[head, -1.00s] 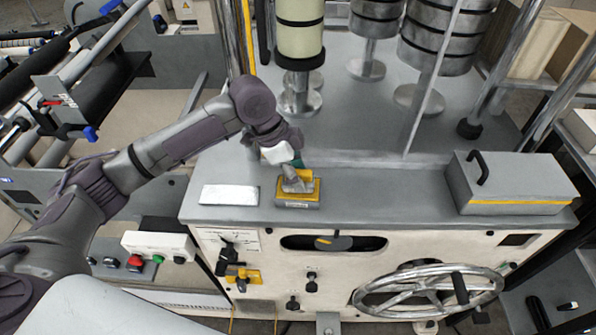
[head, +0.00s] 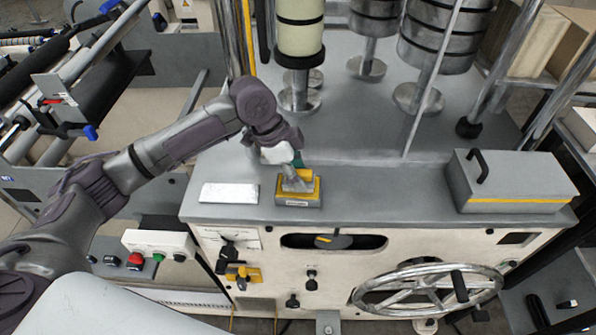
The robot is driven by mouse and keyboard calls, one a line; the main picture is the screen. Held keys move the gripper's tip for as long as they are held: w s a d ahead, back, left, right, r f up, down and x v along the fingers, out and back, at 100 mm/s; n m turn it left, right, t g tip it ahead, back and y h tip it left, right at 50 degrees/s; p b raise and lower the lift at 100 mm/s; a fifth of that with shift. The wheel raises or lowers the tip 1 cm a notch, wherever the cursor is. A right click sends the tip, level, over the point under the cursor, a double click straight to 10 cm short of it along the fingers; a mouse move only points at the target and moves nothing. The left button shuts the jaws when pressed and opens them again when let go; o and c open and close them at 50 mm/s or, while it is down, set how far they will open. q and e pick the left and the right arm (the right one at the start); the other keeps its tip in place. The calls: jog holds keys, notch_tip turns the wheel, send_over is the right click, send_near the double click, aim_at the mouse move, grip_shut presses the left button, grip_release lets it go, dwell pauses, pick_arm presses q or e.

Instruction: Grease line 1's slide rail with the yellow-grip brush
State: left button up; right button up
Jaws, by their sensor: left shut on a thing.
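My left gripper (head: 293,181) reaches down over the machine's grey top ledge, its fingers at a small grey and yellow block-like holder (head: 298,203). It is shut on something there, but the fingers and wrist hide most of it. I cannot clearly tell the yellow-grip brush from the yellow of the holder. A bit of green shows beside the wrist. I cannot pick out line 1's slide rail with certainty. My right gripper is not in view.
A white sheet (head: 229,194) lies left of the holder. A grey lidded box (head: 509,182) stands at the ledge's right. Rollers on posts stand behind. A slot with a dark disc (head: 333,241), knobs and a handwheel (head: 428,289) are on the front panel.

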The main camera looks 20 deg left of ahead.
aim_at(298, 172)
pick_arm(q)
jog(key=shift+s+f+p, duration=0.15)
jog(key=shift+f+p, duration=0.05)
jog(key=shift+p, duration=0.2)
dwell(1.4)
jog(key=shift+r, duration=0.1)
notch_tip(298, 172, up, 7)
jog(key=p, duration=0.8)
jog(key=shift+r, duration=0.1)
dwell(0.6)
